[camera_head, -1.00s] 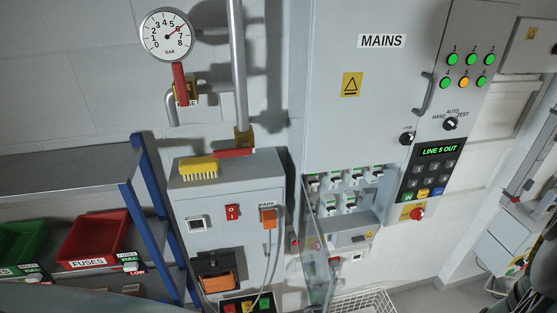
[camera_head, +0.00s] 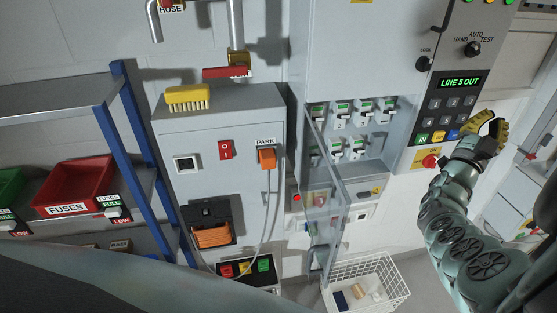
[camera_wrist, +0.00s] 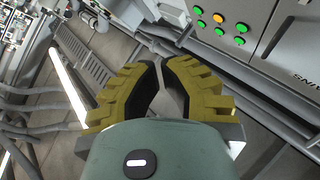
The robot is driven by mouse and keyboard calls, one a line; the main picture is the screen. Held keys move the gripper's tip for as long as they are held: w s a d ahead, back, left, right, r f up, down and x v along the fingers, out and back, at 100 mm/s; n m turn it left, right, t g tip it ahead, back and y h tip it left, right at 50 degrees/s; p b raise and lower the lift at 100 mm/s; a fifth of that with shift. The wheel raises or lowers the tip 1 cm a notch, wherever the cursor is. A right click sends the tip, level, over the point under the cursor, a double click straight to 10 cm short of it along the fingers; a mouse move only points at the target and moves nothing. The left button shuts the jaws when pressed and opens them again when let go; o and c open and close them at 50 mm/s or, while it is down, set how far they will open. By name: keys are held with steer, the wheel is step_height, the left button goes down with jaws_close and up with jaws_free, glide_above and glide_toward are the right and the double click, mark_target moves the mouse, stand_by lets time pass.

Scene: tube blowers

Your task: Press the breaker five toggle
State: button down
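The breakers (camera_head: 363,113) sit in two rows in the open recess below the MAINS cabinet in the head view. They are small white units with green marks and dark toggles. Their numbers are too small to read, so I cannot tell which is breaker five. The display (camera_head: 460,82) reads LINE 5 OUT. My gripper (camera_head: 494,119) has yellow-and-black fingers and is to the right of the breakers, near the keypad's lower right corner. In the wrist view its fingers (camera_wrist: 160,62) look slightly apart with nothing between them. The breakers are not recognisable there.
A clear door (camera_head: 328,190) stands swung out at the recess's left side. The keypad (camera_head: 447,115) and a red emergency button (camera_head: 430,161) are right of the recess. A white wire basket (camera_head: 385,275) stands below. A grey cabinet (camera_head: 225,110) with a yellow brush (camera_head: 188,98) is left.

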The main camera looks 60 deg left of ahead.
steer(key=a+f+n+g+y+b, duration=0.35)
steer(key=a+y, duration=0.25)
steer(key=a, duration=0.2)
steer(key=n+g+y+b, duration=0.6)
steer(key=n+g+b, duration=0.1)
steer(key=n+g, duration=0.65)
glide_toward(338, 143)
steer(key=d, duration=0.3)
steer(key=shift+s+a+r+m+g, duration=0.2)
steer(key=shift+m+g, duration=0.1)
steer(key=shift+m, duration=0.1)
steer(key=shift+a, duration=0.15)
steer(key=shift+b+x, duration=1.7)
steer(key=shift+x, duration=2.45)
steer(key=shift+b+x, duration=0.35)
steer(key=shift+x, duration=0.4)
